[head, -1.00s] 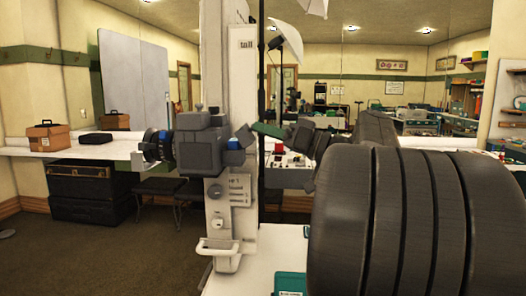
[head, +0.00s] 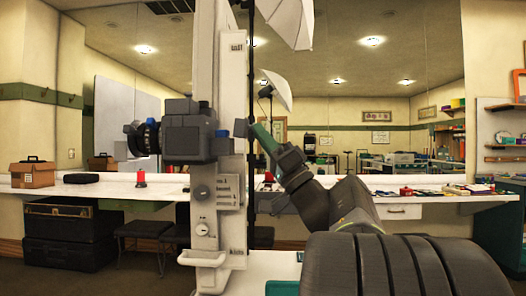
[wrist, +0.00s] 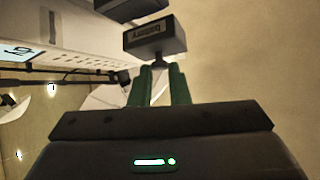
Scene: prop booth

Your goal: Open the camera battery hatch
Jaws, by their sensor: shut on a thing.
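The dark grey camera (head: 187,135) is on the white stand in the head view, its lens pointing left and a small blue part (head: 221,133) on its right side. My gripper (head: 258,133) reaches in from the right with its green fingers angled up toward the camera. In the wrist view the fingers (wrist: 159,68) close on a narrow stem below a dark block marked "battery" (wrist: 174,41), which I take as the battery hatch. Another dark part, probably of the camera, shows at the top edge of the wrist view. How far the hatch is open I cannot tell.
The tall white stand (head: 229,80) rises beside my gripper, with a black pole just right of it. White umbrellas (head: 287,18) hang above. A long white counter (head: 120,189) with a brown box (head: 32,174) and small items runs behind.

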